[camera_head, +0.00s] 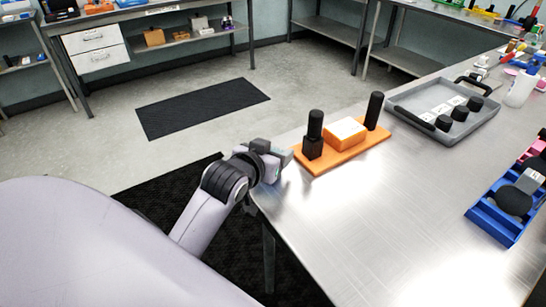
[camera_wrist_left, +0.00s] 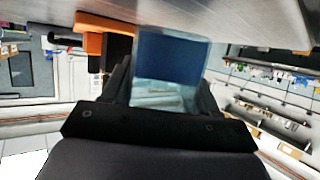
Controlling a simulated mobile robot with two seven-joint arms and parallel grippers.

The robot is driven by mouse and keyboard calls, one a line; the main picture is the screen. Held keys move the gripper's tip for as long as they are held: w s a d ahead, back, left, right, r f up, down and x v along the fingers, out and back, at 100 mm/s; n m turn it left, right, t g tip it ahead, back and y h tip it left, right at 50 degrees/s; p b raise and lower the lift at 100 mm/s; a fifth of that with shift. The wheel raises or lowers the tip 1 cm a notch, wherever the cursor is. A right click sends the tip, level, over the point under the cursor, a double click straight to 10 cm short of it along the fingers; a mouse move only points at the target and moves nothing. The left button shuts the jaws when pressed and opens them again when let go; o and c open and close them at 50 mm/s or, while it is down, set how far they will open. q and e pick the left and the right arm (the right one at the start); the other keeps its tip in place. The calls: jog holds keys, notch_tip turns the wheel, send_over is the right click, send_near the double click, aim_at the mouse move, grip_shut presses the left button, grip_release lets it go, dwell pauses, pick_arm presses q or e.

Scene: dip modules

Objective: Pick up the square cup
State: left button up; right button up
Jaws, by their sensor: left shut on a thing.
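My left gripper (camera_head: 276,160) is at the near left edge of the metal table, just left of the orange board. It is shut on the square cup (camera_wrist_left: 170,62), a see-through box with a blue tint. In the left wrist view the cup sits between the two dark fingers. In the head view the gripper largely hides the cup, and I cannot tell whether the cup touches the table. My right gripper is in neither view.
The orange board (camera_head: 318,168) carries two black upright pieces and a white-topped orange block (camera_head: 345,133). A grey tray (camera_head: 466,131) with black-ended modules lies behind it. A blue rack (camera_head: 490,222) stands at right. The table's front middle is clear.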

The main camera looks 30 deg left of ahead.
pick_arm(q)
notch_tip(320, 180, up, 19)
dwell(0.5)
